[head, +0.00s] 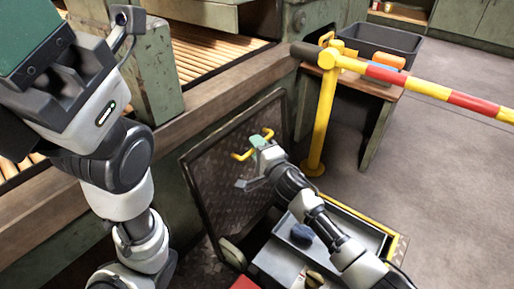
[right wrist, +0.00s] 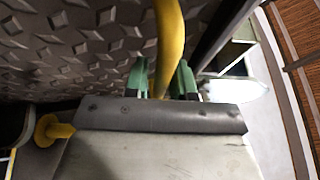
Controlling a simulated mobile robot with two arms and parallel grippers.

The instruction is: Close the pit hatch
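The pit hatch (head: 215,175) is a dark tread-plate lid, standing steeply tilted open beside the floor pit in the head view; its patterned plate also fills the upper left of the right wrist view (right wrist: 70,50). A yellow bar handle (head: 240,156) sits on its face. My right gripper (head: 257,142) is at that handle. In the right wrist view its green fingers (right wrist: 161,82) stand on both sides of the yellow bar (right wrist: 170,35) and look closed on it. My left gripper (head: 28,40) is raised at the upper left, away from the hatch, its fingertips unclear.
The open pit (head: 290,262) has a yellow edge (head: 393,250) and holds grey boxes and a dark blue object (head: 302,235). A yellow post (head: 322,120) carries a red-yellow barrier arm (head: 430,88). A bench (head: 372,125) bears a dark crate (head: 380,42). Floor at right is clear.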

